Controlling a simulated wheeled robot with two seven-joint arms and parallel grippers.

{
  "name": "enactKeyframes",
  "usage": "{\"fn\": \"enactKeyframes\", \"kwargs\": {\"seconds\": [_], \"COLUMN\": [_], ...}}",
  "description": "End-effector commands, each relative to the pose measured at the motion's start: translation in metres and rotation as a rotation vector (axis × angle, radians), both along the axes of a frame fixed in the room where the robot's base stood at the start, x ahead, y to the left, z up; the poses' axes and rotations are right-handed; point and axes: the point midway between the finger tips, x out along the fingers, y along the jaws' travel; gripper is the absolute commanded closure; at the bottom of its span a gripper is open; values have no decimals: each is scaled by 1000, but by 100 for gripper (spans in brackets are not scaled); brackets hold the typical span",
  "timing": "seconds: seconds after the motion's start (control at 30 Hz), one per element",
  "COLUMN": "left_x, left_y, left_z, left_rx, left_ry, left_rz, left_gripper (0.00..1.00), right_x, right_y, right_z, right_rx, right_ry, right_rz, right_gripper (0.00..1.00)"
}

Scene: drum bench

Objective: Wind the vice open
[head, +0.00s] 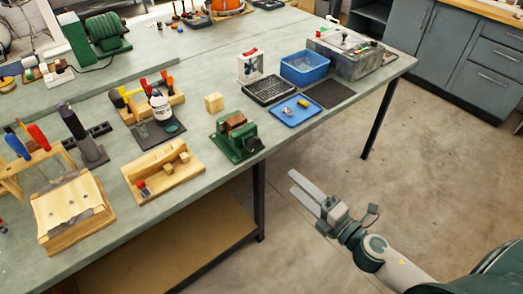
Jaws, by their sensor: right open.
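The green vice (235,138) stands near the front edge of the bench, with a brown block or jaw facing on top. Its screw end and handle (254,144) seem to face the front edge; the handle is too small to make out well. I cannot tell how wide its jaws stand. My right gripper (299,188) is open and empty, out over the floor in front of the bench, to the right of and below the vice and apart from it. My left gripper is not in view.
A blue tray (296,120) with small parts, a black grid tray (269,90) and a blue bin (304,75) stand right of the vice. A wooden fixture (163,173) lies to its left. A bench leg (259,200) stands below. The floor around my right gripper is clear.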

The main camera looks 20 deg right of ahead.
Motion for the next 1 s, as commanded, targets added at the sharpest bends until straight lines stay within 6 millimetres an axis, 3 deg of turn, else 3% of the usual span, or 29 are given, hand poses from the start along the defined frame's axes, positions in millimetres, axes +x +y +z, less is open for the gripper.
{"fn": "enactKeyframes", "kwargs": {"seconds": [0.4, 0.6, 0.8, 1.0], "left_x": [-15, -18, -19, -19], "left_y": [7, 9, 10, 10], "left_z": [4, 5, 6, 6], "left_rx": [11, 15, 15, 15], "left_ry": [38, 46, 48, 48], "left_rz": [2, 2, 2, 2], "left_gripper": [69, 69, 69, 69], "right_x": [-1, -1, -1, -1], "right_y": [-1, -2, -3, -3], "right_z": [1, 3, 3, 3], "right_rx": [998, 1357, 1499, 1505], "right_ry": [361, 485, 534, 536], "right_rz": [-13, -13, -13, -13], "right_gripper": [42, 42, 42, 42]}}
